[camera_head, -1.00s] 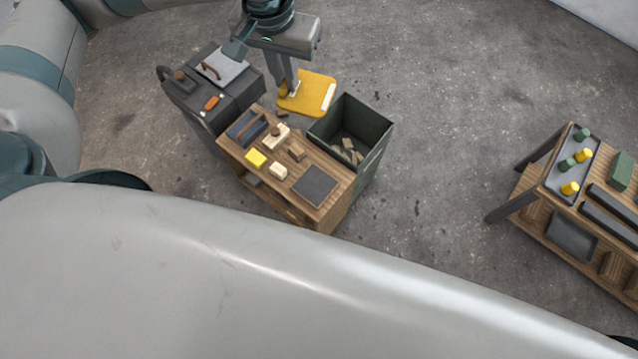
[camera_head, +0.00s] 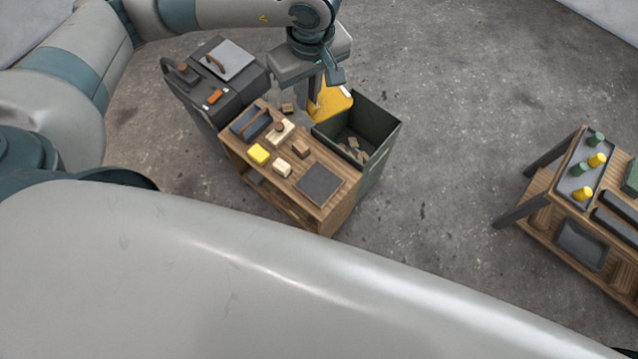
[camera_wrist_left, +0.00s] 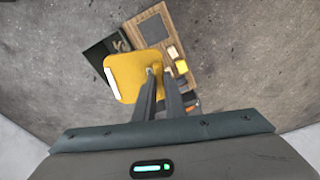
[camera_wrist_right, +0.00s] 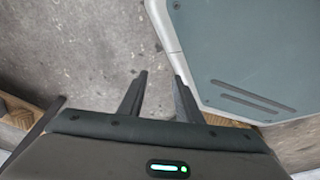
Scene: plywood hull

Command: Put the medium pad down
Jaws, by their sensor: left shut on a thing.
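My left gripper (camera_head: 314,104) is shut on a flat yellow pad (camera_head: 335,99), which I take to be the medium pad. It has a white strip along one edge. The cart top holds a dark square mat, a yellow block and several small blocks. My right gripper (camera_wrist_right: 157,76) has its fingers apart and empty.
An open green bin (camera_head: 382,140) with wood scraps adjoins the cart's right side. A dark grey case (camera_head: 235,95) stands at its far left. A second wooden cart (camera_head: 535,215) with yellow and green pieces is at right. Floor between them is clear.

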